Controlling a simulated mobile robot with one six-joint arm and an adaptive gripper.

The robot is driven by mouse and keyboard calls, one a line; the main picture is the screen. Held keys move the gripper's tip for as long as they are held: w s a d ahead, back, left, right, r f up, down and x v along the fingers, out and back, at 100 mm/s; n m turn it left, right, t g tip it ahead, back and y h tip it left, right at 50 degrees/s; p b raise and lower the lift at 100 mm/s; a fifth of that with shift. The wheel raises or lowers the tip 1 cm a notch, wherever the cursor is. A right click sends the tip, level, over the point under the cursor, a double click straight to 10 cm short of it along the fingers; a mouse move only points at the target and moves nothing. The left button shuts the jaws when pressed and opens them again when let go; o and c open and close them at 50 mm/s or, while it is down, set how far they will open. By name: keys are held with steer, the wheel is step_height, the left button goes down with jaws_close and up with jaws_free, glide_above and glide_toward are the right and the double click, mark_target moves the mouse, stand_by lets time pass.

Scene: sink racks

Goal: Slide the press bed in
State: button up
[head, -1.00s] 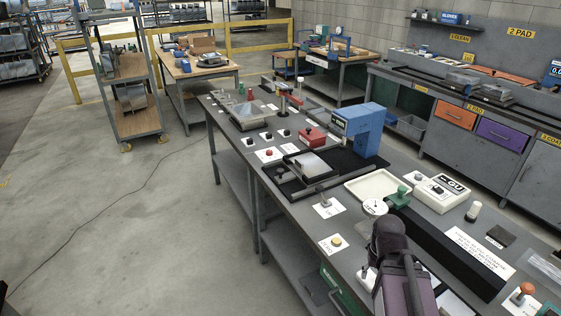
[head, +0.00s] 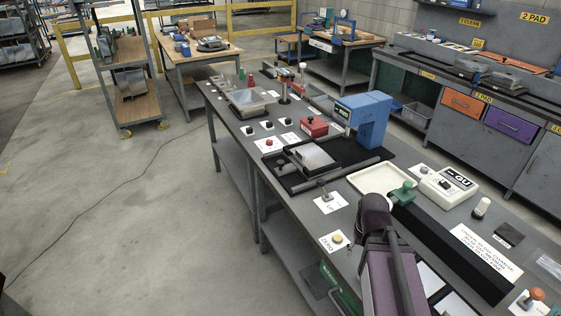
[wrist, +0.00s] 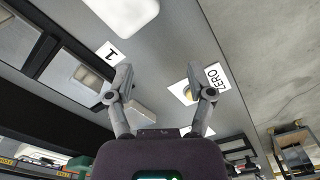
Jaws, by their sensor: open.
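The blue press (head: 366,122) stands on the long grey bench. Its press bed, a flat silver plate (head: 313,157) on a dark carriage, sits out to the left of the blue head, on the black base (head: 283,170). In the head view my purple arm reaches up from the bottom over the near part of the bench, and its fingers cannot be made out. In the wrist view my gripper (wrist: 163,78) has its two fingers spread wide, with bench surface between and beyond them. My gripper is apart from the bed.
A card marked ZERO with a yellow button (head: 337,239) lies near my arm and shows in the wrist view (wrist: 190,94). A cream tray (head: 379,180), a green-knobbed black bar (head: 455,246) and a white control box (head: 447,187) stand nearby. The floor left of the bench is open.

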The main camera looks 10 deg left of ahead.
steer(key=w+a+r+p, duration=0.3)
steer(key=w, duration=0.6)
step_height(320, 180, up, 11)
steer(key=n+p, duration=0.4)
steer(key=p, duration=0.7)
glide_above(281, 161)
steer(key=shift+a, duration=0.15)
steer(key=shift+f, duration=0.2)
step_height(281, 161, down, 13)
steer(key=b, duration=1.4)
steer(key=shift+f, duration=0.2)
